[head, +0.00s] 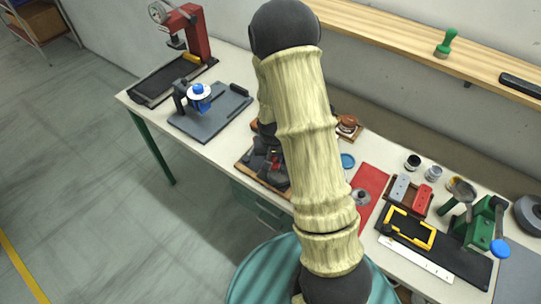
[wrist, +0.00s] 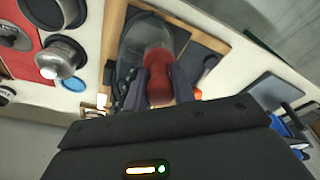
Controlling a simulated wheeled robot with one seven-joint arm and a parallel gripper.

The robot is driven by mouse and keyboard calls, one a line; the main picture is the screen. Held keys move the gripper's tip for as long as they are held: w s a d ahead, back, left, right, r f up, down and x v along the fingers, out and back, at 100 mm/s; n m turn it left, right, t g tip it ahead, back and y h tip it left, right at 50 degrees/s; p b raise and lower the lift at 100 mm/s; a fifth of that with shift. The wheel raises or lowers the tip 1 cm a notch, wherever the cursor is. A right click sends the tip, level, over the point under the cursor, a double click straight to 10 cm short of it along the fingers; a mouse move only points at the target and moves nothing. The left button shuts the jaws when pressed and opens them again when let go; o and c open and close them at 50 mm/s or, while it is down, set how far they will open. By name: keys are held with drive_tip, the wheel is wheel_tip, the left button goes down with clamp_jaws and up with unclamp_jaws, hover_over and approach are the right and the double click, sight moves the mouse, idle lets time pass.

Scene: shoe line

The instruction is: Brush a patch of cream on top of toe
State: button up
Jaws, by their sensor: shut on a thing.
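My gripper (wrist: 160,88) is shut on a red handle (wrist: 158,62), which I take to be the brush. It is over a dark grey rounded shape (wrist: 133,38), seemingly the shoe, inside a wooden-edged tray (wrist: 108,40). The bristle end is hidden, so I cannot tell whether it touches the shoe. In the head view my arm covers my gripper and much of the tray (head: 243,167); dark parts and a bit of red (head: 275,158) show beside the arm. No patch of cream can be made out.
A blue round dish (head: 347,160), a red mat (head: 371,180) and small jars (head: 413,162) lie right of the tray. A grey board with a blue-topped fixture (head: 198,92) and a red press (head: 190,35) stand left. A green machine (head: 478,225) is at far right.

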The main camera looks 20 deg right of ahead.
drive_tip(key=shift+s+d, duration=0.1)
drive_tip(key=shift+s, duration=0.05)
drive_tip(key=shift+s+d, duration=0.85)
drive_tip(key=shift+s, duration=0.25)
drive_tip(key=shift+s, duration=0.1)
drive_tip(key=shift+s+d+b, duration=0.35)
drive_tip(key=shift+s+d, duration=0.5)
drive_tip(key=shift+s, duration=0.2)
drive_tip(key=shift+f, duration=0.1)
drive_tip(key=shift+w+a, duration=0.9)
drive_tip(key=shift+w, duration=0.3)
